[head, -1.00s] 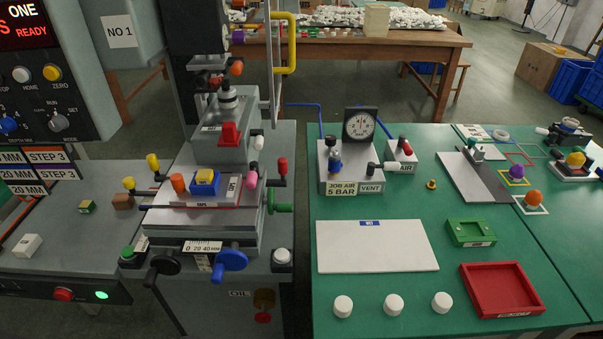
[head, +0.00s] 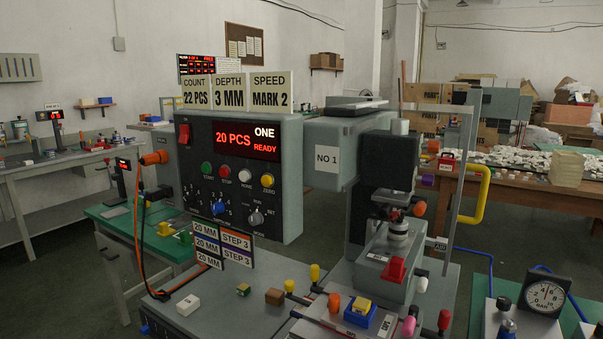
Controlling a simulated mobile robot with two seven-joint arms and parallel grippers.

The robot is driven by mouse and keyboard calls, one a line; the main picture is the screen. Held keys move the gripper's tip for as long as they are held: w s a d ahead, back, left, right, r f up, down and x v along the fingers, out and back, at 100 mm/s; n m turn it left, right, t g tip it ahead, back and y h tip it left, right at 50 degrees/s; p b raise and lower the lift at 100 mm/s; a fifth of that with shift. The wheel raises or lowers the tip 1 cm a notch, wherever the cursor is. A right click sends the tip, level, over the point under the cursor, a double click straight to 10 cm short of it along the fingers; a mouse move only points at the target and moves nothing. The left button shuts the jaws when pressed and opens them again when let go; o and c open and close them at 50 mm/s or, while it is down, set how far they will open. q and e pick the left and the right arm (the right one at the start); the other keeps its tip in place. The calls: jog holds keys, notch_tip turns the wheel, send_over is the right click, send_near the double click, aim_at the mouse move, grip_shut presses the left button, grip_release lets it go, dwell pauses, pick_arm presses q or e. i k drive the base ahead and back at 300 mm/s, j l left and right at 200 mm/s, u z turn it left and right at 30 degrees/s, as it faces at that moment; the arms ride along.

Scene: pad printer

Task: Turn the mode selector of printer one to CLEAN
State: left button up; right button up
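Printer one's control box (head: 290,180) stands left of centre in the head view, with "ONE" and "READY" on its display (head: 247,141). The mode selector (head: 256,218) is a small dark grey knob at the lower right of the panel. RUN and SET are marked around it; the CLEAN mark is too small to read here. I cannot tell which mark it points at. Neither of my grippers is in view.
Left of the selector is a blue depth knob (head: 219,208); above are green, red, white and yellow buttons. Step signs (head: 222,243) hang below the box. The printer head (head: 387,185) stands to the right, and a gauge (head: 545,294) at the lower right.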

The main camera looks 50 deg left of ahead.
aim_at(256, 217)
jog(key=j, duration=0.25)
jog(key=k+j+u, duration=0.15)
jog(key=j, duration=0.15)
jog(key=u, duration=0.5)
jog(key=j+u, duration=0.15)
jog(key=u, duration=0.8)
